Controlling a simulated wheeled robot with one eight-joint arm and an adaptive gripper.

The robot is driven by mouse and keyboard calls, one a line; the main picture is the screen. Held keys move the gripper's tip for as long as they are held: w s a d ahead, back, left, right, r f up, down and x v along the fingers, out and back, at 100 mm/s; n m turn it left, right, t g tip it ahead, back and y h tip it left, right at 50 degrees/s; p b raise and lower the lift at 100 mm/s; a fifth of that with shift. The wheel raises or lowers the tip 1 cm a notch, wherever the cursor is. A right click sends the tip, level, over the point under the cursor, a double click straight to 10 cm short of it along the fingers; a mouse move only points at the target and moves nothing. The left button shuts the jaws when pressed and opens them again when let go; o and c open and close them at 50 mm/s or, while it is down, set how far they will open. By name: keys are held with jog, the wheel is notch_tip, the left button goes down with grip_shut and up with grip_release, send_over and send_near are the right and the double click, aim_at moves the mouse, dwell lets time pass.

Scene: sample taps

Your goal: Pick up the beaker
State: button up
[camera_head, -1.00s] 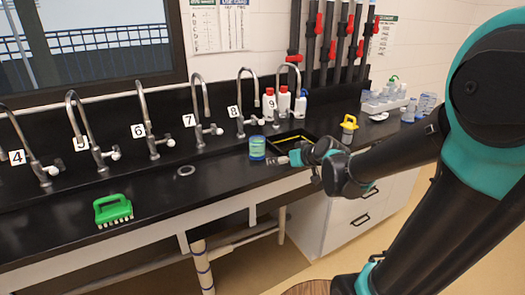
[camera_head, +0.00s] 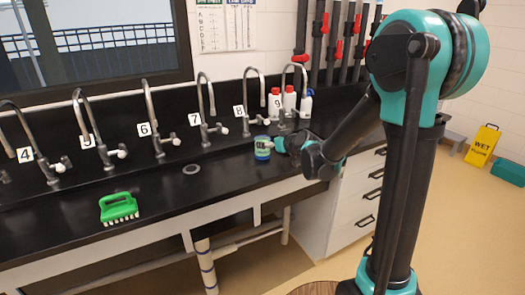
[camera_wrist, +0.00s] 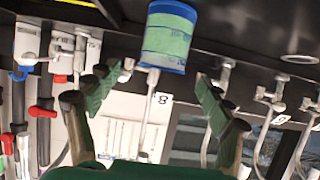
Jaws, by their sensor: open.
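The beaker (camera_head: 262,148) has blue and green bands and stands on the black counter in front of tap 8. My gripper (camera_head: 281,145) is just to its right in the head view, low over the counter. In the wrist view, which is upside down, the beaker (camera_wrist: 168,38) is at the top, ahead of the two green-padded fingers. My gripper (camera_wrist: 155,85) is open and empty there, with the fingers wide apart. I cannot tell exactly how far the beaker is from the fingertips.
Taps with number cards line the back of the counter; the one numbered 8 (camera_head: 248,100) is behind the beaker. Red and white bottles (camera_head: 289,99) stand at the back right. A green brush (camera_head: 118,208) lies at the left. The counter between brush and beaker is mostly clear.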

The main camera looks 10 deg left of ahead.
aim_at(259, 140)
jog(key=shift+x, duration=3.4)
jog(key=shift+s+a, duration=0.15)
jog(key=c, duration=1.6)
jog(key=shift+r, duration=0.2)
